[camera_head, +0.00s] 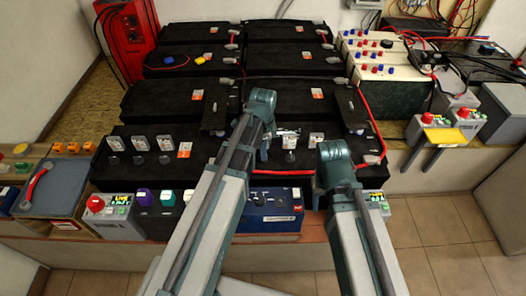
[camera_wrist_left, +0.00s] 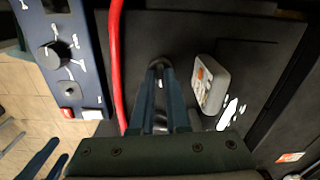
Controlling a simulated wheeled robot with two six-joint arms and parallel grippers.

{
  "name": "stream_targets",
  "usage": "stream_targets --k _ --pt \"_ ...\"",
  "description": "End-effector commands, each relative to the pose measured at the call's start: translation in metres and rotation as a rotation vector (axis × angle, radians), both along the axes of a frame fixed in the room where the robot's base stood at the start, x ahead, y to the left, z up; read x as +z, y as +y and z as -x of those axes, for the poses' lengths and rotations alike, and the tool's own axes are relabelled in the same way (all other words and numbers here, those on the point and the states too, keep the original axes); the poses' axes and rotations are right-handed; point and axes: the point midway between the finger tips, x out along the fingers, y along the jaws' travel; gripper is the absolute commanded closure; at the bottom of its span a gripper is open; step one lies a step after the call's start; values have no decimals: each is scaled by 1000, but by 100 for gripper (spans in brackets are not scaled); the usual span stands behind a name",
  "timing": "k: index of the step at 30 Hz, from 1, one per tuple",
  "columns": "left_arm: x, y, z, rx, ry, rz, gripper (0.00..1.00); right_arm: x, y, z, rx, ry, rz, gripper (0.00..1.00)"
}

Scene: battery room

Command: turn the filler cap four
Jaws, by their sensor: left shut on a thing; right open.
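A dark round filler cap (camera_wrist_left: 158,66) sits on top of the front black battery (camera_head: 228,146). My left gripper (camera_wrist_left: 161,82) points down at it, its two blue fingers closed around it. In the head view my left gripper (camera_head: 264,150) is mostly behind its own wrist, and the cap is hidden there. Other caps with upright white tags stand along the same battery, to the left (camera_head: 139,145) and right (camera_head: 289,142). I cannot read a number on the held cap. My right gripper's open, empty fingers show at the lower left of the left wrist view (camera_wrist_left: 42,146), apart from the battery.
A red cable (camera_wrist_left: 116,60) runs close beside my left fingers, and a pale tag (camera_wrist_left: 208,84) stands on their other side. A blue box with a knob (camera_head: 270,212) stands in front of the battery. More black batteries (camera_head: 180,98) fill the shelf behind.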

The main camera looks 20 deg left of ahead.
Motion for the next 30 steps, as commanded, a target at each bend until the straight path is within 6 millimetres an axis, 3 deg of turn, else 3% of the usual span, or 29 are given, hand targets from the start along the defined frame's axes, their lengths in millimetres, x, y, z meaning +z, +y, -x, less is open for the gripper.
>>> stream_targets --k 9,26,27,30 --pt "0 0 0 -113 0 0 100 0 0 0 0 0 0 50" --pt "0 0 0 -138 0 0 100 0 0 0 0 0 0 50" --pt "0 0 0 -138 0 0 81 0 0 0 0 0 0 50" --pt "0 0 0 -138 0 0 63 0 0 0 0 0 0 50"
